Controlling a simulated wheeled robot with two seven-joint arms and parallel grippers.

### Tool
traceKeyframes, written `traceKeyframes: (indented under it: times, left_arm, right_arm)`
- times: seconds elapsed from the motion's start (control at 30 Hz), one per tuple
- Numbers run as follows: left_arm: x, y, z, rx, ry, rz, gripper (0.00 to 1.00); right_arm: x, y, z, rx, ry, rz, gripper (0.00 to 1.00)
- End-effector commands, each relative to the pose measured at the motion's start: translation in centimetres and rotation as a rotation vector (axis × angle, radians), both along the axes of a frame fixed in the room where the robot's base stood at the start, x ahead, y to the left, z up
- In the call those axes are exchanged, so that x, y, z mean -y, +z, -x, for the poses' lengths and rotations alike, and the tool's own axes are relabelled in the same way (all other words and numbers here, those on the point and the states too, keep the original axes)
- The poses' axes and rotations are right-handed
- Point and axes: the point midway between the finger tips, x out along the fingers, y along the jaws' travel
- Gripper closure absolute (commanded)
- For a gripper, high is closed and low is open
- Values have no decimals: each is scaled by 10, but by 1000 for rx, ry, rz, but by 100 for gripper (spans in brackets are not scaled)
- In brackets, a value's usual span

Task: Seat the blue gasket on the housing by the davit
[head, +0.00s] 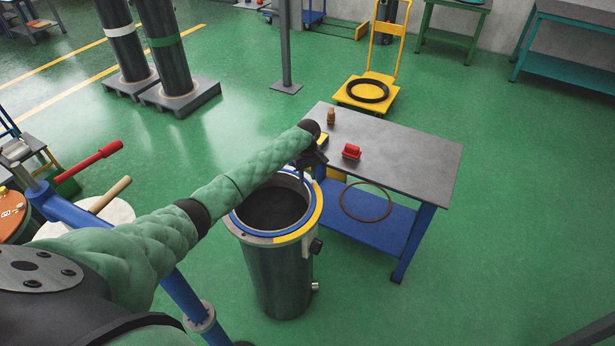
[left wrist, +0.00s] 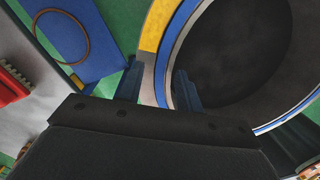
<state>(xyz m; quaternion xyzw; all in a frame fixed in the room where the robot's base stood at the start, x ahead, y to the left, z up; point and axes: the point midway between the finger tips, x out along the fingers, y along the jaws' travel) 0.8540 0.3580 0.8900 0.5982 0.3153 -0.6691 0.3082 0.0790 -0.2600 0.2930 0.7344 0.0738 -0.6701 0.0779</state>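The housing (head: 278,275) is a dark upright cylinder with a wide flange, part of it yellow, and an open dark bore. The blue gasket (head: 244,228) lies around the bore on the flange; it also shows in the left wrist view (left wrist: 164,75). It looks flat, but its far side is partly hidden by my gripper. My left gripper (head: 309,166) is over the far rim of the housing. In the left wrist view its fingers (left wrist: 238,112) stand wide apart. The blue davit post (head: 178,293) stands left of the housing, partly behind my arm. My right gripper is not in view.
A grey-topped bench (head: 400,150) stands behind the housing, with a red part (head: 351,152) and a small brown part (head: 331,116) on it. A brown ring (head: 366,217) lies on its blue shelf. A yellow trolley (head: 352,101) carries a black ring.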

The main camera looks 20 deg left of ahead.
Motion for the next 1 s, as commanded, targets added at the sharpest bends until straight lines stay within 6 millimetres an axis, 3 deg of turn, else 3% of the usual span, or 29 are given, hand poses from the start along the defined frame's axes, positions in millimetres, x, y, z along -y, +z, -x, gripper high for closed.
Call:
traceKeyframes:
  times: [1.0]
  left_arm:
    - [-2, 50, -5, 1, 0, 0, 64]
  right_arm:
    - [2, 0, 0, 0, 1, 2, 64]
